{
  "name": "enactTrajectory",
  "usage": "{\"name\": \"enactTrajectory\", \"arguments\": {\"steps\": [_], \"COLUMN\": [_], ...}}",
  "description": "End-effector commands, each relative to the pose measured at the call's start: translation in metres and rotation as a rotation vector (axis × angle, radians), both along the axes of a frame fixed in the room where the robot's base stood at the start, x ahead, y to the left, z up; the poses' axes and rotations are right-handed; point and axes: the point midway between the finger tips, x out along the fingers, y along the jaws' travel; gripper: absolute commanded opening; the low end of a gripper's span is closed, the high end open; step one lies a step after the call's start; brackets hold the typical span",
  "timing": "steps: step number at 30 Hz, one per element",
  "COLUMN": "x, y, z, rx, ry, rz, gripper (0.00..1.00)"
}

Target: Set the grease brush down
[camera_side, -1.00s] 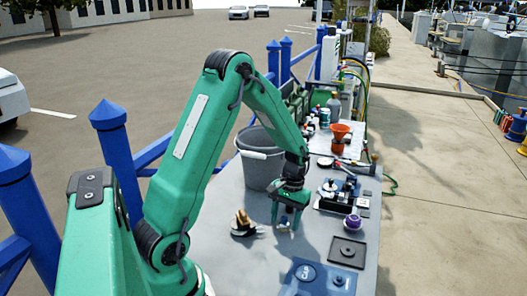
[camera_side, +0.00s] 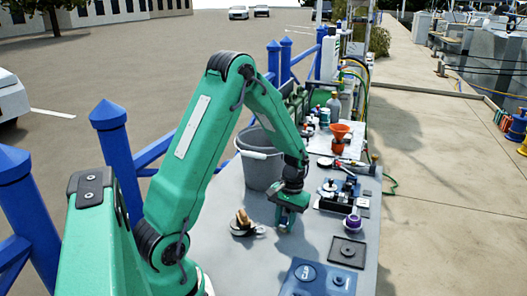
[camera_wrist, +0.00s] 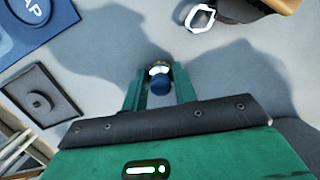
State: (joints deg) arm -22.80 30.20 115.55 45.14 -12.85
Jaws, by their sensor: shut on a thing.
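My gripper (camera_side: 287,222) is low over the grey table, in front of the grey bucket. In the wrist view its two green fingers (camera_wrist: 159,92) are shut on a small upright thing with a round blue end (camera_wrist: 158,84) and a pale, whitish part beyond it. I take this to be the grease brush; its bristles cannot be made out. In the side view the fingers mostly hide it. I cannot tell whether its lower end touches the table.
A wooden-handled thing (camera_side: 243,222) lies left of my gripper. The grey bucket (camera_side: 260,163) stands behind. To the right are a purple piece (camera_side: 352,223) and a black square plate (camera_side: 348,252). A blue tray (camera_side: 302,268) is at the front. Bare table (camera_side: 255,262) lies between.

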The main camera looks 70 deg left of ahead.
Motion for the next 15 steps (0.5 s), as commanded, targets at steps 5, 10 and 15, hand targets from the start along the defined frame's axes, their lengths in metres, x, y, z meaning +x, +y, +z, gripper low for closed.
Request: {"name": "enactTrajectory", "arguments": {"steps": [5,10,15], "x": [0.0,0.0,0.001], "y": [0.0,0.0,0.0], "z": [0.0,0.002,0.011], "rx": [0.0,0.001,0.001], "ry": [0.0,-0.001,-0.003], "rz": [0.0,0.0,0.0], "gripper": [0.02,0.02,0.02]}}
